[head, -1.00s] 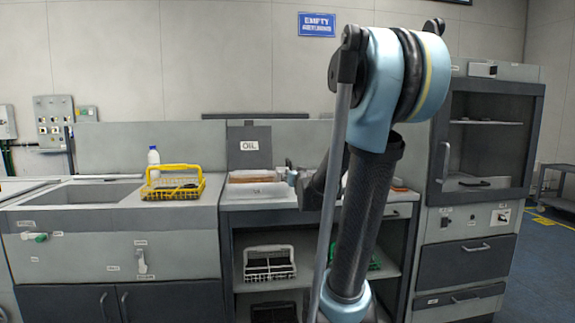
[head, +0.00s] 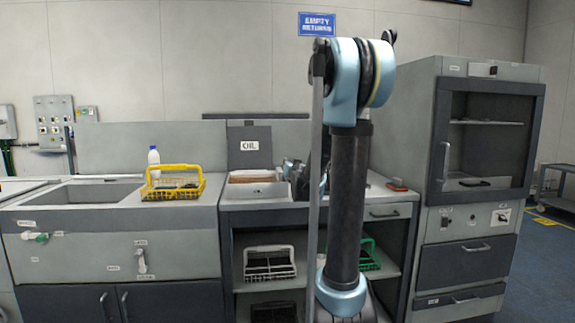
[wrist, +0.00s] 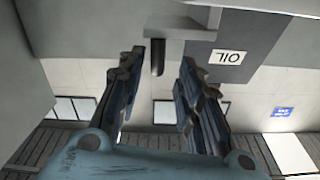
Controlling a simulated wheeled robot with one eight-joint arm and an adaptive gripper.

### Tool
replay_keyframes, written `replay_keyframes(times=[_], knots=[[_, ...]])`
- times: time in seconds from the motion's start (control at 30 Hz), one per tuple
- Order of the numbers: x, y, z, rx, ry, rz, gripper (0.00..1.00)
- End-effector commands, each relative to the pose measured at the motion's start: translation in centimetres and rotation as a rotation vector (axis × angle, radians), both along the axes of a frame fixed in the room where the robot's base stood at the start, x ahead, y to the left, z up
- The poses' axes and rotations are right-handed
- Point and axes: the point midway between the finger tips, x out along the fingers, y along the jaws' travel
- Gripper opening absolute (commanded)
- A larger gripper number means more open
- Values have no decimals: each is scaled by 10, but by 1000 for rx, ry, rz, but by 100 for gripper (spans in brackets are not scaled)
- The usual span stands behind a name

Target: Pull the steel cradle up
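The oil basin (head: 255,190) is set in the counter in front of the panel marked OIL (head: 249,146), with a brown surface inside. I cannot clearly pick out the steel cradle in the head view. In the wrist view, which is upside down, a pale grey bracket (wrist: 180,27) carries a short dark peg (wrist: 157,58); I cannot tell whether it belongs to the cradle. My gripper (wrist: 161,68) is open, its fingers apart on either side of the peg's line. In the head view my gripper (head: 297,176) is near the basin's right end, partly hidden by my arm.
A yellow basket (head: 173,188) and a white bottle (head: 154,163) stand left on the sink counter. A white crate (head: 269,268) and a green crate (head: 369,258) sit on the shelf below. A tall cabinet (head: 430,160) stands right. A small orange-red item (head: 397,185) lies on the counter.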

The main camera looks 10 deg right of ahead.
Motion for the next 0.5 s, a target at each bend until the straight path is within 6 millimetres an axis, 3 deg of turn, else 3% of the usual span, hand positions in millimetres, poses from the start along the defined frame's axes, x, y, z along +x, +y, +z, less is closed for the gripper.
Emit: replay_keyframes(times=[0.5], knots=[[73,0,0,0,0,-1,33]])
